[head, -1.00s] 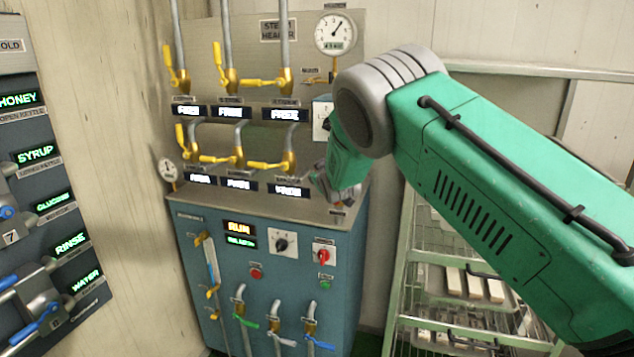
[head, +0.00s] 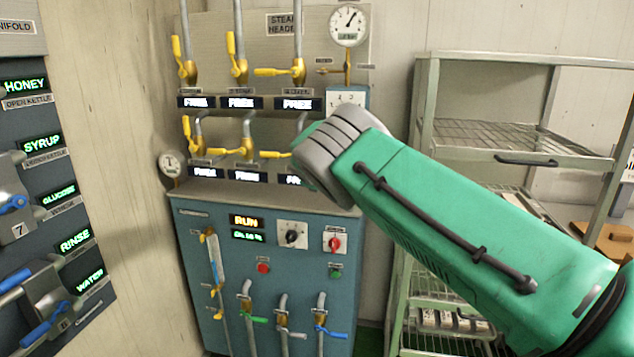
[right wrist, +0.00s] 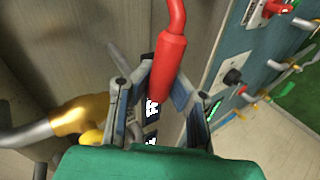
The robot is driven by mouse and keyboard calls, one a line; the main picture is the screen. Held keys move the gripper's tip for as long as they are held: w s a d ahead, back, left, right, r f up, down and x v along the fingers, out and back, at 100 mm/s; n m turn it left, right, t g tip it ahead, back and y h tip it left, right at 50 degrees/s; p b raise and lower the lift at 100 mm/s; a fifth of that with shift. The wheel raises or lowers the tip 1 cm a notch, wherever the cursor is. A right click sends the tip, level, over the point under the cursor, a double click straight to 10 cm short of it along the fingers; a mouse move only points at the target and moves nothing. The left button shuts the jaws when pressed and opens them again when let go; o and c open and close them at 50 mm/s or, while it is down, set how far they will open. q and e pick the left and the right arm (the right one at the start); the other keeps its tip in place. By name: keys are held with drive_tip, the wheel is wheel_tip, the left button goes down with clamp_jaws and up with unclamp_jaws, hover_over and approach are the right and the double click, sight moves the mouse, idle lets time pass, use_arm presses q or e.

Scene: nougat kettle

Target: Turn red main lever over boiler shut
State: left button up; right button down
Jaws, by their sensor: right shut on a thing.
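The red lever (right wrist: 172,62) shows in the right wrist view as a thick red grip on a thinner bent red rod that runs up out of the top of the picture. My right gripper (right wrist: 155,88) is shut on the grip, with a finger on each side of it. In the head view my right arm hides both this gripper and the red lever. The blue boiler cabinet (head: 205,270) stands in the middle of the head view. My left gripper is in neither view.
Yellow-handled valves (head: 240,70) sit on pipes above the cabinet. A yellow valve (right wrist: 80,115) is close to the left of my right gripper. A green shelf rack (head: 428,110) stands at the right. The manifold panel (head: 20,110) is at the left.

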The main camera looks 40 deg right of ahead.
drive_tip(key=shift+w+a+f+n+g, duration=0.2)
drive_tip(key=shift+a+f+n+g, duration=0.15)
drive_tip(key=shift+f, duration=0.2)
drive_tip(key=shift+f+h+b, duration=0.3)
drive_tip(key=shift+b, duration=0.1)
drive_tip(key=shift+g, duration=0.25)
drive_tip(key=c, duration=1.4)
unclamp_jaws()
drive_tip(key=shift+c, duration=0.2)
drive_tip(key=shift+w+a, duration=0.1)
